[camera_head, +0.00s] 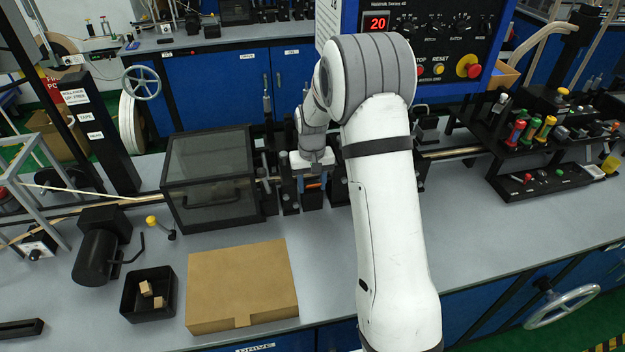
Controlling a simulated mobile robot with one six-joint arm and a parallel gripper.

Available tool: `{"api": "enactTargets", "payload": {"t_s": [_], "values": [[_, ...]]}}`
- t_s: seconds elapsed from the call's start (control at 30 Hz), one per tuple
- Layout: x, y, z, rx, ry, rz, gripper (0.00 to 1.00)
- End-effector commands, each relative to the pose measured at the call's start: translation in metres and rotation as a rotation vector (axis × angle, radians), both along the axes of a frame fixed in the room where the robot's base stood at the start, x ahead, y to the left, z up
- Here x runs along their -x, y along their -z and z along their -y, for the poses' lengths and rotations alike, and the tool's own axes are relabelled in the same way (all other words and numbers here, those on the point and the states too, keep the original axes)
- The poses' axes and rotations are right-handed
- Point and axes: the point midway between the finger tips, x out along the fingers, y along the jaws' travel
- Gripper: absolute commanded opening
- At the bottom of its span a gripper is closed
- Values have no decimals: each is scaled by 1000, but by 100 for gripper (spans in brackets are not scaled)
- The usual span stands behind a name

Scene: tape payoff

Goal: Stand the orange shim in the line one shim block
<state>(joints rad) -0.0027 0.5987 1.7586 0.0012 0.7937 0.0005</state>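My gripper (313,170) points down over a row of small black fixtures behind the middle of the bench. Its fingertips are too small and partly covered to read. A small orange piece (313,186), which looks like the orange shim, shows just below the gripper. It is at the top of a black block (312,199), which may be the line one shim block. A bit of blue shows beside the orange piece. I cannot tell whether the gripper touches the orange piece or how deep it sits. My arm hides the fixtures to the right.
A dark clear-lidded box (210,175) stands close left of the gripper. A cardboard box (240,285) and a black bin (148,294) with small tan blocks lie in front. A control panel (430,40) rises behind.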

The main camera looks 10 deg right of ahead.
Motion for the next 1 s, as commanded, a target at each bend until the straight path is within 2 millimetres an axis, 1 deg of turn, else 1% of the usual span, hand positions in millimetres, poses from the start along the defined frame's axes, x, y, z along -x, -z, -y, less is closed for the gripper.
{"api": "enactTargets", "payload": {"t_s": [0.03, 0.13, 0.77, 0.87, 1.0], "values": [[-1, 1, 0, 1, -1, 3, 52], [-2, 0, 0, 0, 0, 6, 60], [-5, -7, -1, -2, 1, 17, 60], [-6, -17, 0, -2, 1, 20, 60], [-5, -40, 0, -2, 1, 20, 60]]}}
